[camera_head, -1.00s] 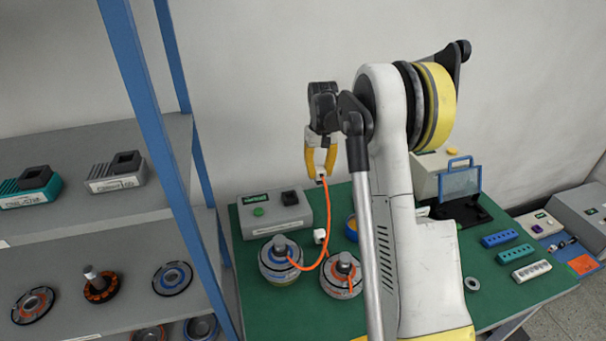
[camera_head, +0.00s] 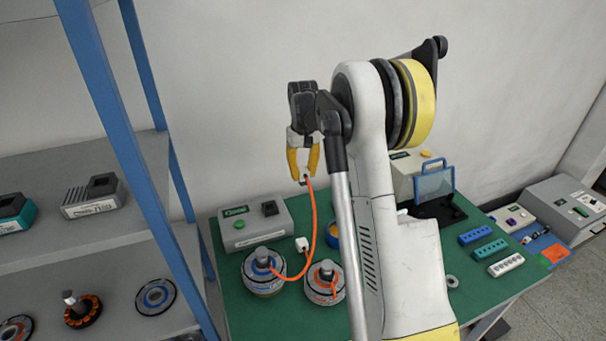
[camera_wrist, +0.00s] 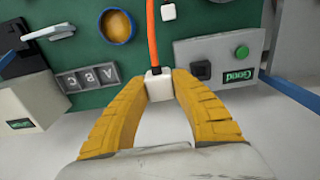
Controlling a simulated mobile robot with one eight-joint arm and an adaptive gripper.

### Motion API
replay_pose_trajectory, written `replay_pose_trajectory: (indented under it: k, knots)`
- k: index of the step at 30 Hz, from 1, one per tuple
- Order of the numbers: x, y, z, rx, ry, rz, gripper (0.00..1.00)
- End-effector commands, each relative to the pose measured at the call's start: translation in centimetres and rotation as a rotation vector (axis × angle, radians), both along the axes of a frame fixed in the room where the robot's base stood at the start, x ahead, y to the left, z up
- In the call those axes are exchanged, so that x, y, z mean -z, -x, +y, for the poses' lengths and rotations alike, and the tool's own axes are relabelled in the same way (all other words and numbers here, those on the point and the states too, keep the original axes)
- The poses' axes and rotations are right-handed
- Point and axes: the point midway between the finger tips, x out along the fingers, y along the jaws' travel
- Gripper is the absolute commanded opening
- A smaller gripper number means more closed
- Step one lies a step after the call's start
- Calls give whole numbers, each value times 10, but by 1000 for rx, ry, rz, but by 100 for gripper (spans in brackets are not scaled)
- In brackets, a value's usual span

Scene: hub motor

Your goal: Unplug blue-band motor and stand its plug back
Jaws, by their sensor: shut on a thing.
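The blue-band motor (camera_head: 263,284) stands on the green bench, with an orange cord (camera_head: 313,225) rising from it to my gripper (camera_head: 304,177). My gripper is shut on a white plug, seen between the yellow fingertips in the wrist view (camera_wrist: 159,86), held well above the bench. The grey tester box (camera_head: 238,236) with a green button stands behind the motor. Its black socket (camera_head: 270,209) looks empty; it also shows in the wrist view (camera_wrist: 201,70).
A red-band motor (camera_head: 325,287) stands right of the blue one. A second white plug (camera_head: 302,244) stands behind them. A blue-rimmed bowl (camera_wrist: 116,26) is partly hidden by my arm in the head view. The shelf's blue post (camera_head: 130,140) rises at the left.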

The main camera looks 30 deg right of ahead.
Motion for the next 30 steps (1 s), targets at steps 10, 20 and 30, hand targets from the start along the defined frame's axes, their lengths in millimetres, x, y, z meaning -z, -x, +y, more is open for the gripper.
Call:
replay_pose_trajectory:
  k: [10,20,30]
  knots:
    - [-3,0,0,0,0,0,0]
    - [-21,0,0,0,0,0,0]
    - [-51,0,0,0,0,0,0]
